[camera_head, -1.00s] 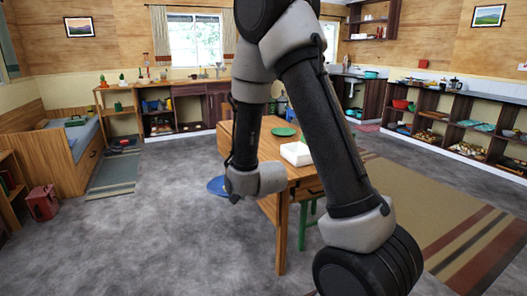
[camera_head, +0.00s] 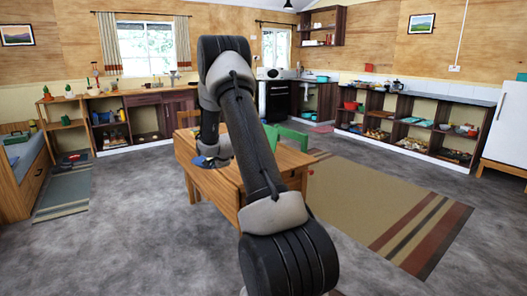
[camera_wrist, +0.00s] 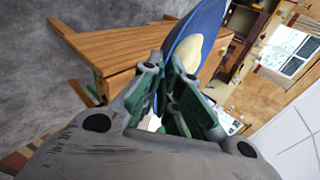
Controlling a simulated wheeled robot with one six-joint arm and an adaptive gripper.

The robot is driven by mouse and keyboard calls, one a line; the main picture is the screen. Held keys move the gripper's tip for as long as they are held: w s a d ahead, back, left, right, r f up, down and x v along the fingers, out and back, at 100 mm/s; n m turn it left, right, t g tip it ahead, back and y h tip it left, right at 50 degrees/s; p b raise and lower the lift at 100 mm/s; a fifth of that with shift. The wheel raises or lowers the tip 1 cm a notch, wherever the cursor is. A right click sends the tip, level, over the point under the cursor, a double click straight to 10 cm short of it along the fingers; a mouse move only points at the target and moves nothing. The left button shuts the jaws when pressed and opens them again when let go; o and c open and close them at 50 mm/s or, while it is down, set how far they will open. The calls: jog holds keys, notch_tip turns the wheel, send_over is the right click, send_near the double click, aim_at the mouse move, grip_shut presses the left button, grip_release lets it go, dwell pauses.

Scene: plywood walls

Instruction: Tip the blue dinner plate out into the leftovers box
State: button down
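The blue dinner plate (camera_wrist: 200,25) is in the wrist view, seen steeply tilted, with a pale yellow piece of food (camera_wrist: 188,50) on it. My gripper (camera_wrist: 166,72) has its fingers closed on the plate's near rim. In the head view a small part of the blue plate (camera_head: 204,161) shows beside my wrist, near the left part of the wooden table. I cannot make out the leftovers box in the head view now; my arm covers much of the tabletop. A small white patch shows between my fingers in the wrist view, too little to identify.
The wooden table (camera_head: 218,182) stands ahead, partly behind my arm. A green chair (camera_head: 287,137) is at its far side. A striped rug (camera_head: 385,205) lies to the right, with open shelves (camera_head: 410,125) along the wall behind.

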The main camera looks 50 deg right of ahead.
jog(key=s+d+r+m+h, duration=0.1)
jog(key=s+d, duration=0.1)
jog(key=d, duration=1)
jog(key=s+d+r+m+g+h, duration=0.1)
jog(key=s+d, duration=0.2)
jog(key=d, duration=0.9)
jog(key=shift+d+m, duration=0.15)
jog(key=shift+m, duration=0.25)
